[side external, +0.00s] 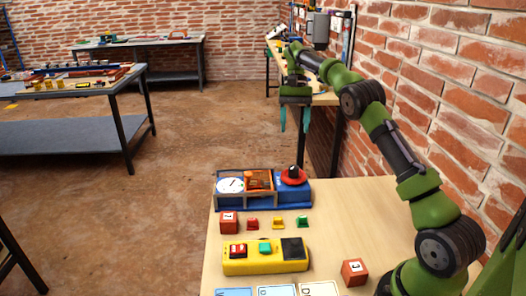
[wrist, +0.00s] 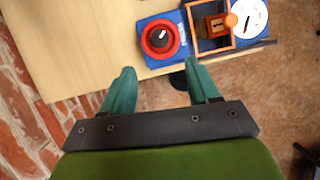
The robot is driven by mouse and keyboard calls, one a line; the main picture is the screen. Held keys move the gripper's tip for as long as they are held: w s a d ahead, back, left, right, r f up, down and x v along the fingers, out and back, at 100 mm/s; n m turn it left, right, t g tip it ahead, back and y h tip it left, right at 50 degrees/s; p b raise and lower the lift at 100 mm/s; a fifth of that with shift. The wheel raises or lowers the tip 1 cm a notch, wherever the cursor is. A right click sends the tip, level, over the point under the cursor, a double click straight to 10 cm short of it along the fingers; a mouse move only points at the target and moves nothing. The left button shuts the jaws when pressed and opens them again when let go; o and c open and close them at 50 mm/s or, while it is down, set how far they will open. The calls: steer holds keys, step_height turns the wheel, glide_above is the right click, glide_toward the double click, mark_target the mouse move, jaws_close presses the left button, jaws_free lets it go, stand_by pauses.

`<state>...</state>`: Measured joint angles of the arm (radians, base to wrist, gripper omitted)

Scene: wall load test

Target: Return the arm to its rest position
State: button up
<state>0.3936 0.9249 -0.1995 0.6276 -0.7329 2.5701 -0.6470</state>
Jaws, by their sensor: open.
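My gripper (side external: 295,117) hangs from my green and black arm, fingers down, high above the back end of the wooden table. The two teal fingers are apart with nothing between them, and they also show in the wrist view (wrist: 158,88). In the side view my arm reaches up from the front right of the table along the brick wall. In the wrist view the blue test device (wrist: 168,40) with a red and black knob lies beyond the fingertips, apart from them.
On the wooden table (side external: 345,210) stand the blue device (side external: 222,204) with a dial, a yellow box (side external: 265,265), red cubes (side external: 229,222) (side external: 355,272), small coloured blocks and lettered cards. The brick wall (side external: 455,85) is close on the right. Other benches stand behind; the floor between is open.

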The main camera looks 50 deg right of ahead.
stand_by(0.3)
steer(key=s+a+r+n+t, duration=0.1)
steer(key=s+a+n+t, duration=0.1)
steer(key=s+a, duration=0.5)
steer(key=s+a+r+n+t+h, duration=0.1)
steer(key=s+a+t, duration=0.3)
steer(key=s+a, duration=0.4)
steer(key=s+a+r+n+t, duration=0.2)
steer(key=s+a+n+t, duration=0.1)
steer(key=s+a, duration=0.4)
steer(key=shift+s+a+r+t, duration=0.15)
steer(key=shift+s+a+t, duration=0.25)
steer(key=shift+s+t, duration=0.1)
